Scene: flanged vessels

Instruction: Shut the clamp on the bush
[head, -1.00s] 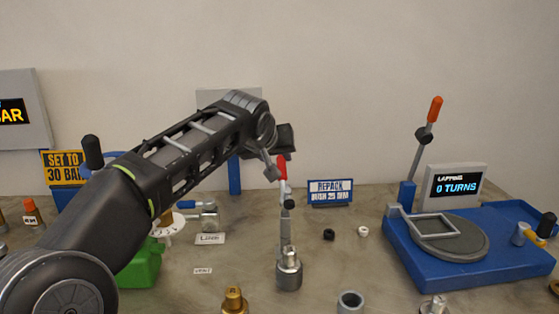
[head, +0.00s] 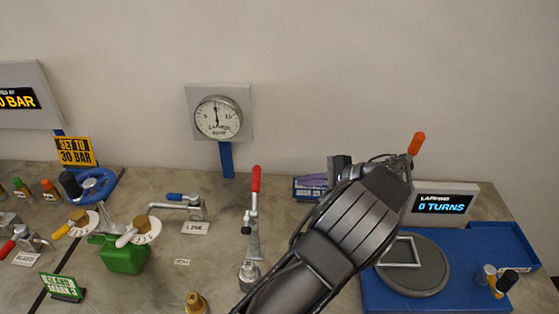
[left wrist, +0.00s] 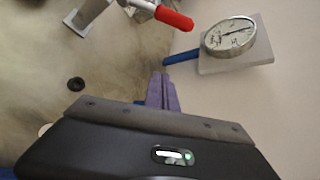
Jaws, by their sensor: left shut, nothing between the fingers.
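A toggle clamp (head: 253,235) stands mid-bench in the head view. Its red handle (head: 256,179) points straight up, and a silver cylindrical fitting (head: 249,274) is at its foot. I cannot tell whether this fitting is the bush. The handle also shows at the top of the left wrist view (left wrist: 174,18). My left gripper (head: 337,168) is shut and empty, in the air to the right of the handle and apart from it. My own arm crosses the bench right of the clamp and hides what is beneath. My right gripper is not in view.
A pressure gauge (head: 218,118) is on a blue post behind the clamp. A partly hidden sign (head: 308,188) is by my gripper. A blue lapping station (head: 455,283) is at right. A green block (head: 124,256) and a brass fitting (head: 196,303) are at left and front.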

